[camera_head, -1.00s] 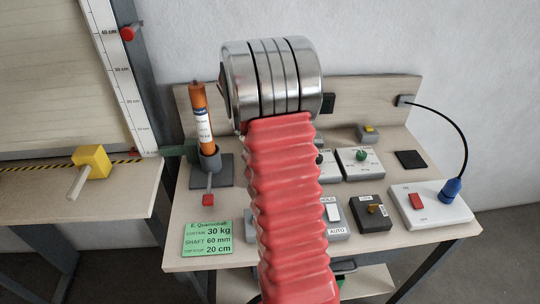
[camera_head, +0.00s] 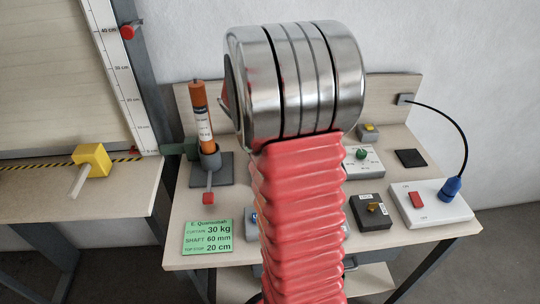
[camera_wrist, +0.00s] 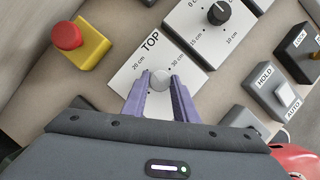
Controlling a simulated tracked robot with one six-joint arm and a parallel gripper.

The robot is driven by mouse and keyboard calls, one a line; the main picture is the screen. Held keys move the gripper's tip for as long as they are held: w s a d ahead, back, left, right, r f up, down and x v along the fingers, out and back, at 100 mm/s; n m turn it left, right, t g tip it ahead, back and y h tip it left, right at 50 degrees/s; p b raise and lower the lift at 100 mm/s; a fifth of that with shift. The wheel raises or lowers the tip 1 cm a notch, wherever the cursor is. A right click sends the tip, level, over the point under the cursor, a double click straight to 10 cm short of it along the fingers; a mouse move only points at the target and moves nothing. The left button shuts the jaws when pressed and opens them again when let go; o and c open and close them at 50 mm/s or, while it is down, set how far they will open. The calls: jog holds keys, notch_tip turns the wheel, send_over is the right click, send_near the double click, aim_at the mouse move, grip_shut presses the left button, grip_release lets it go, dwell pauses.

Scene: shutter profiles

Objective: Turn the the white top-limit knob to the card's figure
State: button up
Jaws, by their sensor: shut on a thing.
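The white top-limit knob (camera_wrist: 160,79) sits on a white plate marked TOP (camera_wrist: 128,76) in the wrist view. The figures 20 cm and 30 cm show on either side of it. My gripper (camera_wrist: 159,88) is shut on the knob with its two purple fingers, one on each side. I cannot tell which figure the knob points to. The green card (camera_head: 208,238) in the head view reads 30 kg, shaft 60 mm, and top stop 20 cm. In the head view my arm hides the knob and the gripper.
A black knob on another dial plate (camera_wrist: 218,12) stands close by. A red mushroom button on a yellow box (camera_wrist: 80,42) is at upper left. A HOLD/AUTO switch box (camera_wrist: 275,93) lies to the right. An orange tube (camera_head: 201,118) stands in a holder on the bench.

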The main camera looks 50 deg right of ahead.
jog(key=shift+s+n+t, duration=0.25)
jog(key=shift+n+t, duration=0.25)
jog(key=shift+n, duration=0.7)
jog(key=o, duration=1)
jog(key=shift+w, duration=0.1)
jog(key=v, duration=1.3)
jog(key=shift+a+r, duration=0.1)
jog(key=shift+r, duration=0.25)
